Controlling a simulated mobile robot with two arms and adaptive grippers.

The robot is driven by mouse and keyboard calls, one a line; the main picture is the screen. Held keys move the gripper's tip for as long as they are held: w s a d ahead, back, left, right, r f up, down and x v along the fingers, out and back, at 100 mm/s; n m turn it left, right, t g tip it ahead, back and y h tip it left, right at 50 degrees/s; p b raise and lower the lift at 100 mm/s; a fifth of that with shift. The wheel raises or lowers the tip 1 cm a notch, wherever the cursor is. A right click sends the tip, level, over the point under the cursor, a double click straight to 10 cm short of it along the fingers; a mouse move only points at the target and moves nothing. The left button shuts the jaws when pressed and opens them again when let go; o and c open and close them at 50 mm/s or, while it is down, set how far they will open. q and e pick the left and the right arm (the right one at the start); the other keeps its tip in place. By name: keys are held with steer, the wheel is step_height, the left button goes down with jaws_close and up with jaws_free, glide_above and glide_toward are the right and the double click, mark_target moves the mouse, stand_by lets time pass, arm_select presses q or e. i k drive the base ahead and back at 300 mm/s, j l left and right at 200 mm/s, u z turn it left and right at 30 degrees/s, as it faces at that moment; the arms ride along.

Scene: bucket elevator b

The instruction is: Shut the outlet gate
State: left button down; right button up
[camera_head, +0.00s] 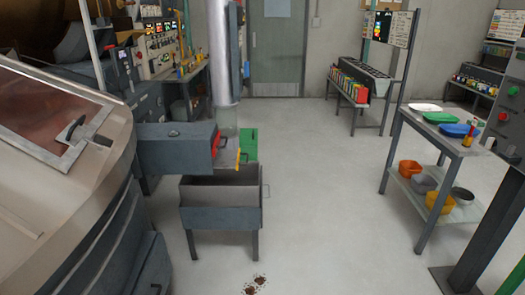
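A dark grey outlet box (175,148) sticks out to the right from the large metal machine (60,190) at the left. A red part (218,143) shows at its right end, and a thin yellow bar (238,158) stands just right of that. Which of these is the outlet gate, and whether it is open, I cannot tell at this size. An open grey bin (220,217) on legs stands below, in front of a vertical metal pipe (222,50). I cannot make out its inside clearly.
A green box (248,143) stands behind the bin. A two-level table (447,143) at the right holds coloured lids and, below, several bowls. A dark post stands at the right edge. The middle floor is clear.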

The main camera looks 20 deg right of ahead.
mark_target(224, 159)
steer(key=i+l, duration=0.15)
steer(key=l, duration=0.25)
steer(key=i+l, duration=0.15)
steer(key=l, duration=0.25)
steer(key=i+l, duration=0.15)
steer(key=l, duration=0.3)
steer(key=i+l+u, duration=0.1)
steer(key=i, duration=0.25)
steer(key=i+l+u, duration=0.15)
steer(key=i, duration=0.25)
steer(key=i+l+u, duration=0.1)
steer(key=i+l, duration=0.2)
steer(key=i, duration=0.05)
